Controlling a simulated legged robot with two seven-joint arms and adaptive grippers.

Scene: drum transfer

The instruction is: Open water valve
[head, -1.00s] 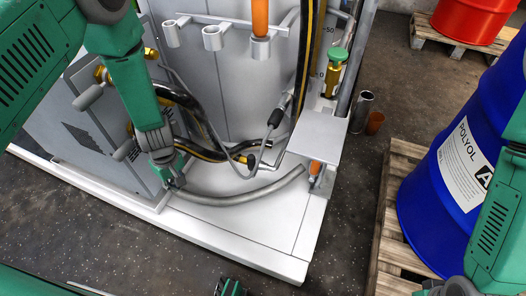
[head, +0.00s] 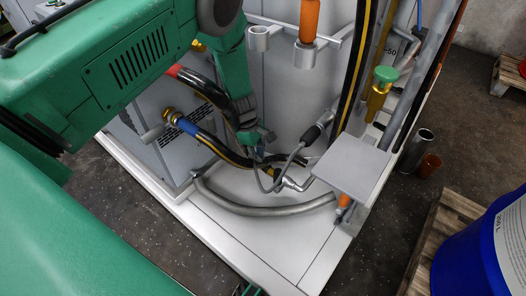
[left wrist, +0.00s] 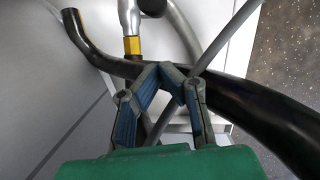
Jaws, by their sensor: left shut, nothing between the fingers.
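A brass fitting (head: 169,115) with a blue-collared black hose (head: 210,141) comes out of the grey cabinet, with a grey handle (head: 152,134) beside it. A green-topped brass valve (head: 384,80) stands upright at the right of the machine. No label shows which is the water valve. My left gripper (head: 259,153) is shut and empty, away from both, among the hoses above the white base. In the left wrist view its fingertips (left wrist: 173,72) meet in front of a black hose (left wrist: 245,105) and a thin grey cable. My right gripper is out of view.
A curved grey hose (head: 265,209) lies on the white base (head: 240,236). A grey plate (head: 348,168) juts out at the right. A steel cup (head: 417,148), a pallet (head: 440,240) and a blue drum (head: 470,258) stand beyond on the dark floor.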

